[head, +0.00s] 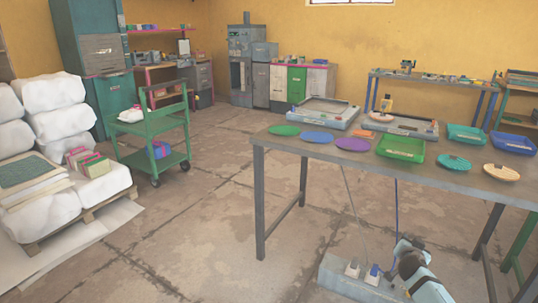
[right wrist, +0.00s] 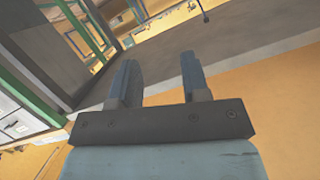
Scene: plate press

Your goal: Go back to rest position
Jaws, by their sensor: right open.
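My right gripper (head: 404,246) shows at the bottom right of the head view, low in front of the table (head: 270,152) and apart from it. The right wrist view shows the right gripper (right wrist: 157,72) open, its two fingers apart with nothing between them. My left gripper is not in view. On the tabletop lie a green plate (head: 284,130), a blue plate (head: 317,137), a purple plate (head: 353,144), a teal plate (head: 454,162) and a yellowish plate (head: 501,172). A green tray (head: 401,147) sits among them.
A grey box with plugs (head: 345,279) stands on the floor beside my right arm. Teal (head: 466,134) and blue (head: 513,144) trays are at the table's right. A green cart (head: 152,126) and wrapped white bales (head: 62,122) stand left. Floor between cart and table is clear.

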